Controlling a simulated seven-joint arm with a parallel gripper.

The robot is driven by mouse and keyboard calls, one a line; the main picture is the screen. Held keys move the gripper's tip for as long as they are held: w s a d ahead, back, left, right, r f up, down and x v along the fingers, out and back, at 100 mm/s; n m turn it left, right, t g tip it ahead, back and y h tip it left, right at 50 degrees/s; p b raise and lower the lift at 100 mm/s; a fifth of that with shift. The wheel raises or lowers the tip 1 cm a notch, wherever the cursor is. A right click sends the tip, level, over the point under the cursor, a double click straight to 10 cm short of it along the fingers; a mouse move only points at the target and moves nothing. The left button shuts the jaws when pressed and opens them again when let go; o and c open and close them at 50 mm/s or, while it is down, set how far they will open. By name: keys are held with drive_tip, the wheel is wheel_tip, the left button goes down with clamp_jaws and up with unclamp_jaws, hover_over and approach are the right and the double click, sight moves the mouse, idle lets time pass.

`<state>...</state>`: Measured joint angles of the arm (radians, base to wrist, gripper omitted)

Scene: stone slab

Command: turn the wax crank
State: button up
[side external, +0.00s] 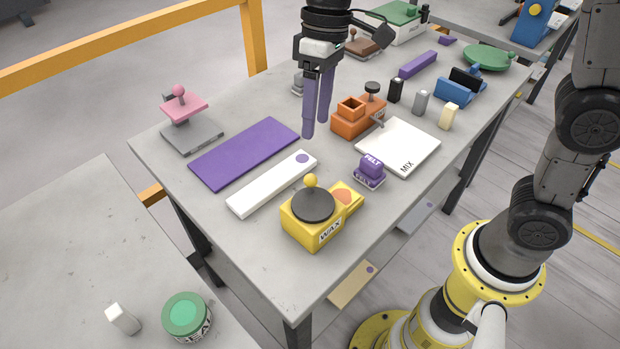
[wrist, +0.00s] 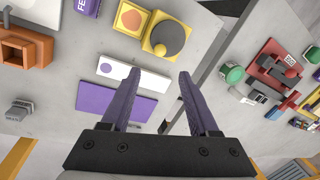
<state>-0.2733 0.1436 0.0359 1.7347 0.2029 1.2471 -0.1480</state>
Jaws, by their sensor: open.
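The wax crank is a yellow box (side external: 298,229) labelled WAX near the front corner of the slab. On top is a dark round disc (side external: 313,206) with a yellow knob (side external: 310,180), and an orange-red pad (side external: 342,195) sits on its right extension. In the wrist view the yellow box (wrist: 153,46) and its dark disc (wrist: 168,39) are at the top, beyond the fingertips. My gripper (side external: 315,130) has purple fingers, is open and empty, and hangs above the slab behind the wax box. It also shows in the wrist view (wrist: 160,75), with nothing between the fingers.
A white bar (side external: 273,184), a purple plate (side external: 243,153) and a purple FELT block (side external: 370,168) lie near the wax box. An orange machine (side external: 352,118) and a white MIX board (side external: 400,147) are farther right. A pink-topped press (side external: 184,107) stands at left.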

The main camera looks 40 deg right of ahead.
sight(311, 175)
drive_tip(key=f, duration=0.4)
drive_tip(key=a+f, duration=0.1)
drive_tip(key=f, duration=0.4)
drive_tip(key=s+a+f, duration=0.1)
drive_tip(key=f, duration=0.3)
drive_tip(key=shift+a+f, duration=0.15)
drive_tip(key=shift+a, duration=0.05)
clamp_jaws()
drive_tip(key=shift+s, duration=0.1)
